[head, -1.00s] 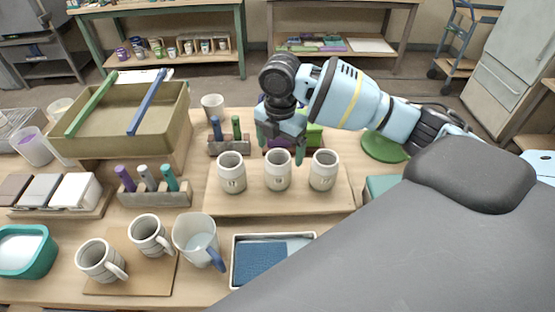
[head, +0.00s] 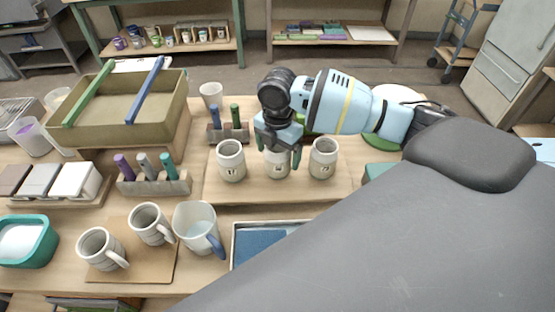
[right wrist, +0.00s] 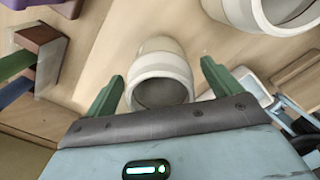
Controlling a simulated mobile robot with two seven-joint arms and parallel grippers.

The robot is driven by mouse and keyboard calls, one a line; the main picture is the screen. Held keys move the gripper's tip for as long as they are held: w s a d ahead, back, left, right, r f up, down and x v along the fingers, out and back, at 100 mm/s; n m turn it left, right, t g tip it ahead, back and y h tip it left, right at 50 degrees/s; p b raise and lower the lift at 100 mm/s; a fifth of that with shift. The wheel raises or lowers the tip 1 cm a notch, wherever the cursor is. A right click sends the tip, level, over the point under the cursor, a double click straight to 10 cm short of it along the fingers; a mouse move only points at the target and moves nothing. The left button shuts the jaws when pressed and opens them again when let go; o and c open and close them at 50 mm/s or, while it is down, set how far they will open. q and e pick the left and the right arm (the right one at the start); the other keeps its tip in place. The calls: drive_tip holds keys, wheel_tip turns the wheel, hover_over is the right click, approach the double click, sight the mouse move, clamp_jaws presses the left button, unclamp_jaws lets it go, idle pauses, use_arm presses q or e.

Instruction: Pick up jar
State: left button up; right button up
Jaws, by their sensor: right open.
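Three white-grey jars with dark marks stand in a row on a wooden board (head: 330,192): a left jar (head: 231,162), a middle jar (head: 278,168) and a right jar (head: 323,160). My right gripper (head: 279,157) is open at the middle jar, its green fingers hiding part of the jar's top. In the right wrist view, the middle jar (right wrist: 160,65) shows between the two spread fingers of the gripper (right wrist: 163,72). Another jar (right wrist: 262,12) is at the upper right there. I cannot tell whether the fingers touch the jar. My left gripper is not in view.
Behind the left jar is a rack with a blue and a green tool (head: 228,133). A large olive bin (head: 130,110) stands at the left.

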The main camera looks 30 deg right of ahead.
drive_tip(key=shift+f, duration=0.75)
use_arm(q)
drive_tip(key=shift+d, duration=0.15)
use_arm(e)
drive_tip(key=shift+c, duration=0.3)
drive_tip(key=c, duration=1.2)
drive_tip(key=shift+r, duration=0.2)
drive_tip(key=shift+c, duration=0.2)
drive_tip(key=shift+r, duration=0.6)
wheel_tip(320, 180, up, 2)
drive_tip(key=shift+s+r, duration=0.1)
drive_tip(key=shift+r, duration=0.05)
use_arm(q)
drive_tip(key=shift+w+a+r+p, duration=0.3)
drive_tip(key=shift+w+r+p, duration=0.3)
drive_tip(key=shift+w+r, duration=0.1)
use_arm(e)
drive_tip(key=s+a, duration=0.3)
drive_tip(key=s, duration=0.4)
drive_tip(key=s+a+r, duration=0.1)
drive_tip(key=s+a, duration=0.3)
drive_tip(key=s, duration=0.3)
